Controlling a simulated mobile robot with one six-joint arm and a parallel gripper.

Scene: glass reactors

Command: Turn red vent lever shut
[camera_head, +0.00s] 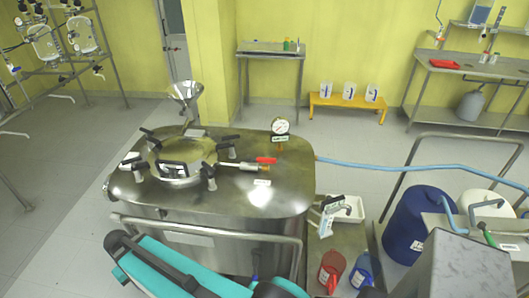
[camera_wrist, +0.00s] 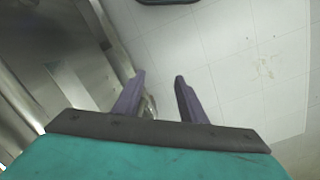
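The red vent lever (camera_head: 266,160) lies on a short valve pipe on top of the steel reactor (camera_head: 292,190), to the right of the round hatch (camera_head: 183,158). My teal arm crosses the bottom of the head view, in front of the reactor, and my gripper is not clearly seen there. In the wrist view my gripper (camera_wrist: 158,90) has two purple fingers standing apart with nothing between them. It points toward the floor beside steel surfaces. The lever is not in the wrist view.
A pressure gauge (camera_head: 280,127) stands behind the lever, and a steel funnel (camera_head: 185,92) rises behind the hatch. A steel rail (camera_head: 205,229) runs along the reactor's front. A blue hose (camera_head: 400,166) leads right. A blue drum (camera_head: 412,222) stands at the right.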

